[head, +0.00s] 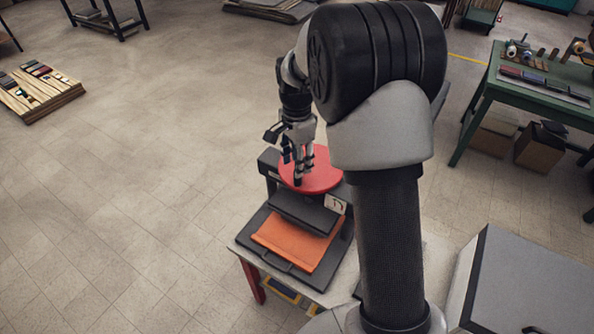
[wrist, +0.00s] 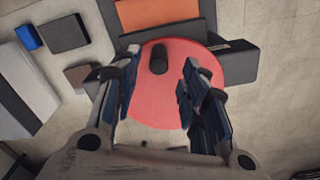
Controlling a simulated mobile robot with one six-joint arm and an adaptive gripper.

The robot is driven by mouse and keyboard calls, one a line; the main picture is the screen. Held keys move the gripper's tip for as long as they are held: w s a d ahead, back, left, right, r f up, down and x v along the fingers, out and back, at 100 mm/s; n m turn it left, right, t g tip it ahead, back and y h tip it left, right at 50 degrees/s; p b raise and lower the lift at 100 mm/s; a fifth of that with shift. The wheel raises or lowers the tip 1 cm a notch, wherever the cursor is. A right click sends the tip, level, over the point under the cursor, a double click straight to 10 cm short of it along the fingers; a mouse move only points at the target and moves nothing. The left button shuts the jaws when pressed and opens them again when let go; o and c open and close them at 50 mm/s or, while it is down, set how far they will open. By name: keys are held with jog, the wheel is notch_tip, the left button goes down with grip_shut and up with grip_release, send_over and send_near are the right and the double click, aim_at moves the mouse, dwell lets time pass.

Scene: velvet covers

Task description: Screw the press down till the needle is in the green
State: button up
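The press (head: 270,225) is a dark frame on a small table, with a flat red handwheel (head: 322,178) on top. An orange cover (head: 296,245) lies on its bed under the dark plate. A small white gauge (head: 336,204) is on the press's right side; its needle and green zone are too small to read. My gripper (head: 298,172) is over the wheel's left part, pointing down. In the wrist view, the red wheel (wrist: 155,105) carries an upright dark knob (wrist: 159,58). My open fingers (wrist: 160,68) stand either side of the knob, with visible gaps; their height against it is unclear.
The press's table (head: 243,246) has a light top and red legs. A grey cabinet (head: 530,285) stands at the lower right. A green workbench (head: 530,92) with tools is at the right. A pallet with samples (head: 40,90) lies far left. The floor left of the press is clear.

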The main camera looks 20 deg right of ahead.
notch_tip(320, 180, up, 6)
jog(key=shift+r, duration=0.15)
dwell(0.6)
jog(key=s+a+r+n+t+b, duration=0.1)
jog(key=s+a+r+n+b, duration=0.2)
jog(key=s, duration=0.5)
jog(key=s+a+r+n+t+b, duration=0.1)
jog(key=s+r+n+t+b, duration=0.15)
jog(key=s+n, duration=0.35)
jog(key=s+a+f+n+b, duration=0.1)
jog(key=s+f+n, duration=0.1)
jog(key=s, duration=0.5)
jog(key=s+a+f+n+t+b, duration=0.1)
jog(key=s+f+n, duration=0.1)
jog(key=s+n, duration=0.2)
jog(key=s, duration=0.3)
jog(key=shift+s+a+n, duration=0.2)
jog(key=shift+s+n, duration=0.1)
jog(key=shift+s, duration=0.05)
jog(key=shift+f, duration=0.1)
